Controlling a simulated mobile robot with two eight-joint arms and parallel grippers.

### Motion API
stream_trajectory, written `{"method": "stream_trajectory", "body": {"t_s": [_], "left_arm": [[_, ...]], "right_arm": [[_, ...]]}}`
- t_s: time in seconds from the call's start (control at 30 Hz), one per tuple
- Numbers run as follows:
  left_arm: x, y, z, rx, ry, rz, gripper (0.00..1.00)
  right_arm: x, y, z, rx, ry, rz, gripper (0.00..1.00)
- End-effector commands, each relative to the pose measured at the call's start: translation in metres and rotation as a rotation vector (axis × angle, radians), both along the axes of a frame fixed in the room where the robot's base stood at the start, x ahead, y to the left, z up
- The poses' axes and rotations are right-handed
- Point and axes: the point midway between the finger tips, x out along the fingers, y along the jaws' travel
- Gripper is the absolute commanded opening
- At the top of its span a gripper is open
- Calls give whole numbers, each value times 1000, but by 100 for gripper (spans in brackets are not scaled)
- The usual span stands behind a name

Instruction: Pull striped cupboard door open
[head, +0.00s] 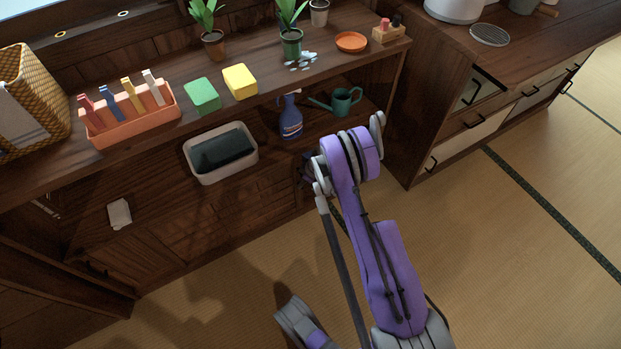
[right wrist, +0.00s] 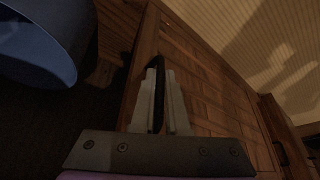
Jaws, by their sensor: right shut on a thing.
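The cupboard door (right wrist: 205,85) fills the middle of the right wrist view, brown wood with a pattern of narrow strips inside a plain frame. Its dark upright handle (right wrist: 157,75) lies between the fingers of my right gripper (right wrist: 162,95), which is shut on it. In the head view, patterned wooden fronts (head: 225,222) show below the shelf, and my right gripper (head: 306,172) reaches their right end, mostly hidden behind my purple arm. How far the door stands open, I cannot tell. My left gripper is not in view.
Plants and blocks stand above. The tatami floor (head: 480,260) is clear on the right.

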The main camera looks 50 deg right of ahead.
Motion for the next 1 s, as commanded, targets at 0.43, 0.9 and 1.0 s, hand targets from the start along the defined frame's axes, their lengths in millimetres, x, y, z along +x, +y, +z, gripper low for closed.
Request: {"method": "stream_trajectory", "body": {"t_s": [0.43,0.9,1.0], "left_arm": [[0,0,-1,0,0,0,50],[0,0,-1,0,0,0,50],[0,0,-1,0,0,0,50]], "right_arm": [[13,42,0,1,-1,-1,0],[13,42,0,1,-1,-1,36],[13,42,0,0,0,0,42]]}}
